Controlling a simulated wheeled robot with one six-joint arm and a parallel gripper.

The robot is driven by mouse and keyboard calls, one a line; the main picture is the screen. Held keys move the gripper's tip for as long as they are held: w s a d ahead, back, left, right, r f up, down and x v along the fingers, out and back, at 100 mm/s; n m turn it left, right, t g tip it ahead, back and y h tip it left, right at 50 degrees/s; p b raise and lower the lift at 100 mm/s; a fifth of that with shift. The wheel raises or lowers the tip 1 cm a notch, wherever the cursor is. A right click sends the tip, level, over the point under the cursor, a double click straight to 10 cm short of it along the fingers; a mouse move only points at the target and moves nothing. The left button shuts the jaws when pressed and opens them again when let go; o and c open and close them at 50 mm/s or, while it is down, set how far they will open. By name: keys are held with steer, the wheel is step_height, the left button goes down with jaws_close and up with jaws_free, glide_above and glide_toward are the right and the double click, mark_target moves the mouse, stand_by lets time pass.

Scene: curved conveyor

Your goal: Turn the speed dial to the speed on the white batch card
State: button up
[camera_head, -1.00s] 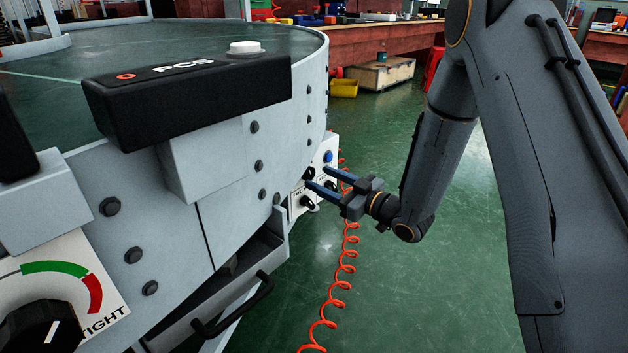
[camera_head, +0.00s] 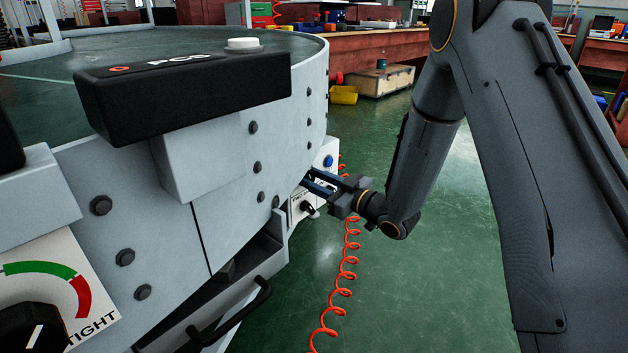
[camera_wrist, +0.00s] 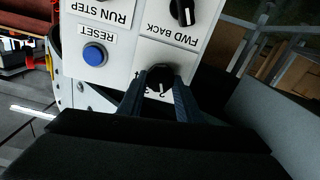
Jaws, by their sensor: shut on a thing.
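The black speed dial (camera_wrist: 160,80) sits on the white control panel (camera_wrist: 115,45), which appears upside down in the wrist view. My gripper (camera_wrist: 158,98) is shut on the dial, with one blue finger on each side of it. A numeral 2 shows beside the dial; the other marks are mostly hidden by the fingers. In the head view my gripper (camera_head: 312,182) reaches left to the panel (camera_head: 324,160) at the conveyor's side, and the dial is hidden there. I cannot make out a white batch card in either view.
A blue RESET button (camera_wrist: 94,55) and a FWD/BACK knob (camera_wrist: 184,11) are close to the dial. The conveyor (camera_head: 225,225) fills the left, with a black box (camera_head: 190,90) on its rim. A coiled red hose (camera_head: 345,275) hangs below my gripper. The green floor is open.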

steer(key=n+p, duration=0.3)
steer(key=n, duration=0.1)
steer(key=shift+s, duration=0.1)
steer(key=shift+a+f+n+p, duration=0.15)
steer(key=shift+n+p, duration=0.8)
steer(key=shift+n, duration=1.45)
steer(key=o, duration=1)
steer(key=shift+o, duration=0.2)
steer(key=p+v, duration=0.2)
steer(key=v, duration=0.6)
steer(key=shift+p, duration=0.4)
